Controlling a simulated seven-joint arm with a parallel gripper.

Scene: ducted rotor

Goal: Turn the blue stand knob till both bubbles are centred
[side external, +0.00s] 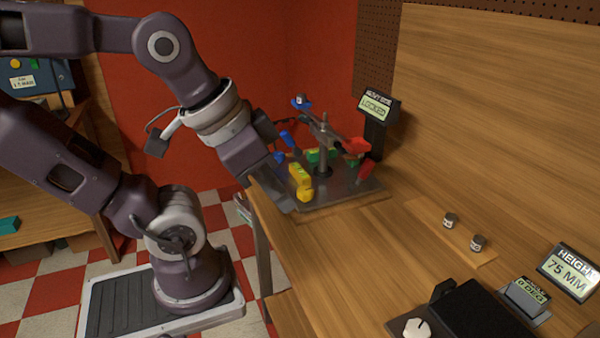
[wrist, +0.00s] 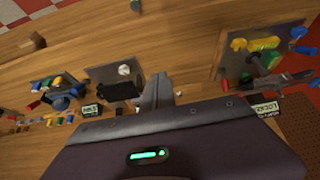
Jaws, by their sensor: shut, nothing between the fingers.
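The rotor stand stands on a grey metal plate (side external: 345,197), with yellow, green and red parts around a central post (side external: 324,165). Blue parts show at its top (side external: 301,101) and left side (side external: 286,139); I cannot tell which is the stand knob. The bubbles cannot be made out. My gripper (side external: 284,202) is beside the plate's near left edge; its fingers (wrist: 160,78) are shut and empty, pointing away from the stand in the wrist view.
A display reading LOCKED (side external: 376,106) stands behind the plate. Two small metal cylinders (side external: 449,220) (side external: 478,242), a black block (side external: 480,310), a white dial (side external: 417,328) and a HEIGHT display (side external: 568,272) are along the bench. Bare wood lies between them and the plate.

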